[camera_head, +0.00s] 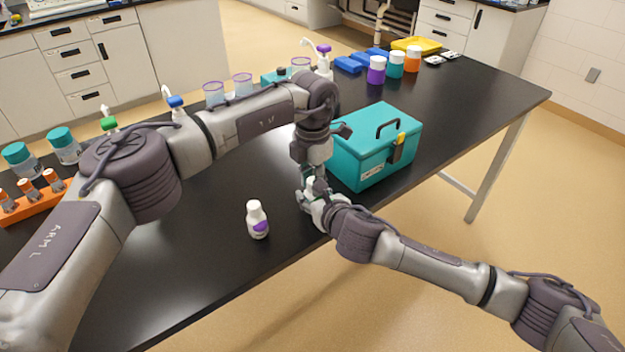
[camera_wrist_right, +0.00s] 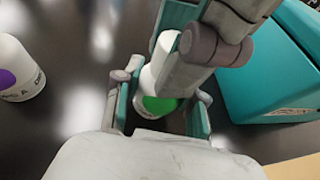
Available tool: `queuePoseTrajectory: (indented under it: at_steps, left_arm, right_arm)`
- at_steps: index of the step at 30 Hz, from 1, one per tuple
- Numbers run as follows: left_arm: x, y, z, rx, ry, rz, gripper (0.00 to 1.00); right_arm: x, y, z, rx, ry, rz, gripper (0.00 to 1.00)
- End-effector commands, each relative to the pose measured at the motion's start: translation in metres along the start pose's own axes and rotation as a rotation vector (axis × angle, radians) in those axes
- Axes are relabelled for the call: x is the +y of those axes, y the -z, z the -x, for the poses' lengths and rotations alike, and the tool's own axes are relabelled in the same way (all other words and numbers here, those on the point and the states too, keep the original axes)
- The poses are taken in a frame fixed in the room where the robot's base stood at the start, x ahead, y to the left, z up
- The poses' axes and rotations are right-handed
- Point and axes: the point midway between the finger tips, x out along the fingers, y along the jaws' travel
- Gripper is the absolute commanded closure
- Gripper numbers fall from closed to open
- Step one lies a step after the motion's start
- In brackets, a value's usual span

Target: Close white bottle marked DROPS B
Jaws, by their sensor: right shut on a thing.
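A white bottle with a green label (camera_wrist_right: 158,104) stands between the teal-lined fingers of my right gripper (camera_wrist_right: 163,105) in the right wrist view. The right gripper is shut on it, and its lettering cannot be read. In the head view, my right gripper (camera_head: 314,198) is at the front edge of the black table. My left gripper (camera_head: 313,174) comes down from above, right at the bottle's top. In the right wrist view, the left gripper's fingers (camera_wrist_right: 205,50) cover part of the bottle's upper end. Whether they grip a cap is hidden.
A second white bottle with a purple label (camera_head: 257,221) stands upright to the left; its visible lettering ends in A. A teal box (camera_head: 372,152) stands close on the right. Pump bottles, beakers and colored jars (camera_head: 376,70) are farther back. The front left table (camera_head: 190,260) is clear.

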Motion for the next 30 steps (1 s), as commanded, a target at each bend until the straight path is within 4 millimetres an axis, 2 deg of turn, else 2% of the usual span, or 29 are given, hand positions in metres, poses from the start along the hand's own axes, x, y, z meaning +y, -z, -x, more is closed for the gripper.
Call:
queuePoseTrajectory:
  at_steps: [2, 3, 8, 17, 20, 23, 30]
  left_arm:
    - [0.001, 0.000, 0.000, -0.001, -0.002, 0.005, 1.00]
    - [0.001, 0.000, 0.000, -0.001, -0.002, 0.005, 0.70]
    - [0.001, 0.000, 0.000, 0.000, -0.001, 0.007, 0.43]
    - [0.001, 0.000, 0.001, 0.000, -0.001, 0.007, 0.42]
    - [0.001, 0.000, 0.006, 0.000, -0.001, 0.007, 0.42]
    - [0.001, -0.001, 0.020, -0.002, -0.002, 0.007, 0.42]
    - [0.001, -0.001, 0.072, -0.003, -0.003, 0.008, 0.42]
  right_arm:
    - [0.000, 0.001, 0.000, 0.001, 0.000, 0.000, 1.00]
    - [0.000, 0.001, 0.000, 0.001, 0.000, 0.000, 1.00]
    - [0.000, 0.001, 0.000, 0.001, 0.000, 0.000, 1.00]
    - [0.000, 0.001, 0.000, 0.001, 0.000, 0.000, 1.00]
    - [0.000, 0.001, 0.000, 0.001, 0.000, 0.000, 1.00]
    - [0.000, 0.001, 0.000, 0.001, 0.000, 0.000, 1.00]
    - [0.000, 0.001, 0.000, 0.001, 0.000, 0.000, 1.00]
